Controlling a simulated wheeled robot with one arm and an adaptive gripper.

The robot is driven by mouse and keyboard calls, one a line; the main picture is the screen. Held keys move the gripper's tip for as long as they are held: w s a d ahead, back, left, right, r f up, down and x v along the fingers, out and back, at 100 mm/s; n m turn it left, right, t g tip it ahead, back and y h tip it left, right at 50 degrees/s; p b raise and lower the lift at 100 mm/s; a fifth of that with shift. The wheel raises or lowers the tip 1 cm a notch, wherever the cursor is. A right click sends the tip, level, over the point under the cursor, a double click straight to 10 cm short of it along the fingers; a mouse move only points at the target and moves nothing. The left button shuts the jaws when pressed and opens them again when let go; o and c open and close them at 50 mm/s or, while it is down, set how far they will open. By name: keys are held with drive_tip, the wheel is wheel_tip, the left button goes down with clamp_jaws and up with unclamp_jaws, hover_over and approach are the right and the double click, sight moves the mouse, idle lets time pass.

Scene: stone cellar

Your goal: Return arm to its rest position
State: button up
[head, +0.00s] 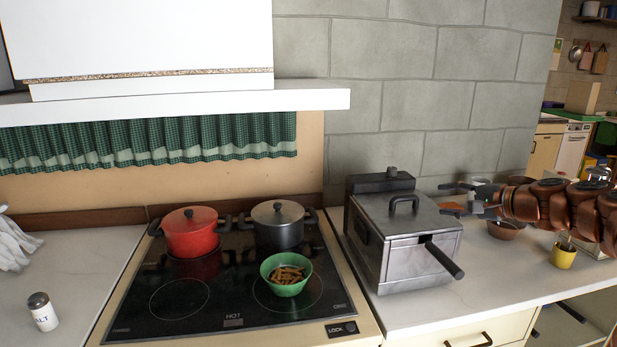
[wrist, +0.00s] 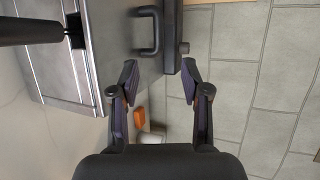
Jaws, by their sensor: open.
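My arm (head: 560,205) reaches in from the right edge of the head view, stretched out sideways over the counter. My gripper (head: 451,198) points left at the upper right of the deep fryer (head: 408,262). Its two fingers are spread apart with nothing between them. In the wrist view my gripper (wrist: 160,76) is also open and empty. The fryer's metal body (wrist: 105,45) and lid handle (wrist: 149,32) lie ahead of the fingers on the left there. I cannot tell how far the fingertips are from the fryer.
A red pot (head: 190,238), dark pot (head: 280,235) and green bowl (head: 287,287) of brown pieces stand on the stove (head: 190,315). A brown bowl (head: 507,231) and yellow cup (head: 563,257) sit below my arm. The stone wall (head: 440,90) is close behind.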

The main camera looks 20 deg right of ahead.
drive_tip(key=s+a+f+n+g+y, duration=0.1)
drive_tip(key=s+a+n+g, duration=0.15)
drive_tip(key=a, duration=0.75)
drive_tip(key=s+a+f+n+g+y, duration=0.1)
drive_tip(key=s+a+f+n+g, duration=0.2)
drive_tip(key=a, duration=0.7)
drive_tip(key=s+a+n+g, duration=0.2)
drive_tip(key=a+n+g, duration=0.15)
drive_tip(key=a, duration=0.65)
drive_tip(key=s+a+f+n+g+h+p, duration=0.1)
drive_tip(key=s+a+f+n, duration=0.15)
drive_tip(key=s, duration=0.35)
drive_tip(key=s+a+f+n+g+h, duration=0.1)
drive_tip(key=s+a+f+g, duration=0.1)
drive_tip(key=s+a+f, duration=0.25)
drive_tip(key=s+d+f+n+g+h, duration=0.1)
drive_tip(key=s+d+f+h, duration=0.1)
drive_tip(key=s, duration=0.7)
drive_tip(key=s+d+f+n+g+h+p, duration=0.1)
drive_tip(key=s+f, duration=0.3)
drive_tip(key=s, duration=0.5)
drive_tip(key=shift+d+n+g+h, duration=0.45)
drive_tip(key=shift+d+g+h, duration=0.15)
drive_tip(key=shift+d+h, duration=0.25)
